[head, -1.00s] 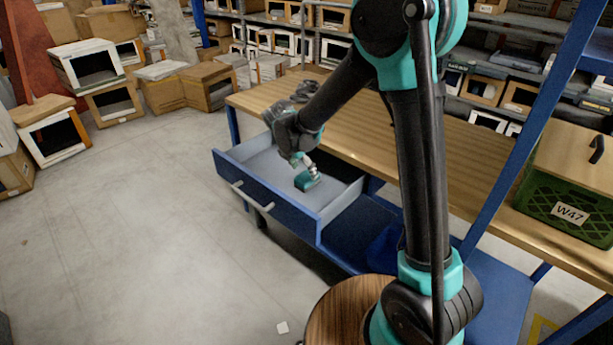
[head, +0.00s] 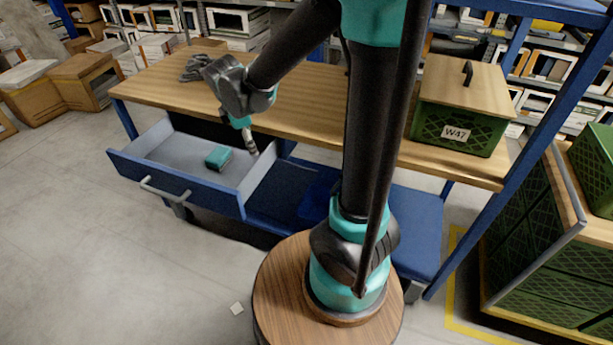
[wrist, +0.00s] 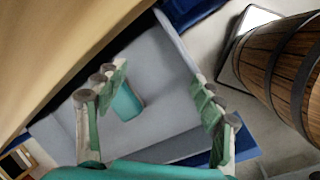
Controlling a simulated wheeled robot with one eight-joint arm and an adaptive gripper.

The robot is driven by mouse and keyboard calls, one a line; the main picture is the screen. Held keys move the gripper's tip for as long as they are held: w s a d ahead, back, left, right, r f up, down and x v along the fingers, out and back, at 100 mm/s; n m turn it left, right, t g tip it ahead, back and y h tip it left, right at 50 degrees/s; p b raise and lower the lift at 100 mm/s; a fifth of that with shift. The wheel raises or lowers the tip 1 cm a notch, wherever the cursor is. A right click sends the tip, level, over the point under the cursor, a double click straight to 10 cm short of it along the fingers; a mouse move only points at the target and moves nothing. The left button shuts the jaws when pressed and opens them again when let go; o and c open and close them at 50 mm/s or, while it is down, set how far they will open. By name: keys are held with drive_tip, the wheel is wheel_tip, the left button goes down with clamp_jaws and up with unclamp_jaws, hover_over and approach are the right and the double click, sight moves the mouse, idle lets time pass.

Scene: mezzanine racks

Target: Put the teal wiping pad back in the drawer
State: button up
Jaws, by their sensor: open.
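The teal wiping pad (head: 218,157) lies on the grey floor of the open blue drawer (head: 180,184), under the wooden workbench. My gripper (head: 252,147) is above the drawer's right side, to the right of the pad and apart from it. In the wrist view, my gripper (wrist: 155,110) has its fingers spread wide and nothing between them in its hold. The pad (wrist: 126,103) shows below and beyond the left fingers, which hide part of it. The drawer (wrist: 163,75) fills the middle of that view.
The wooden bench top (head: 300,105) overhangs the drawer's back. A grey glove-like item (head: 196,67) lies on it at the left. A green crate marked W47 (head: 455,125) with a wooden lid stands at its right. Open floor lies in front of the drawer.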

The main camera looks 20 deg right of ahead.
drive_tip(key=s+d+f+m, duration=0.2)
drive_tip(key=s+d+m, duration=0.5)
drive_tip(key=s+m, duration=0.1)
drive_tip(key=s+d+f+m+t+y, duration=0.1)
drive_tip(key=s+d+f+m, duration=0.2)
drive_tip(key=s+d+m, duration=0.4)
drive_tip(key=m, duration=0.3)
drive_tip(key=shift+s+d+f+m+y, duration=0.2)
drive_tip(key=shift+s+f+m+y, duration=0.1)
drive_tip(key=shift+s+f+m, duration=0.1)
drive_tip(key=shift+c, duration=0.2)
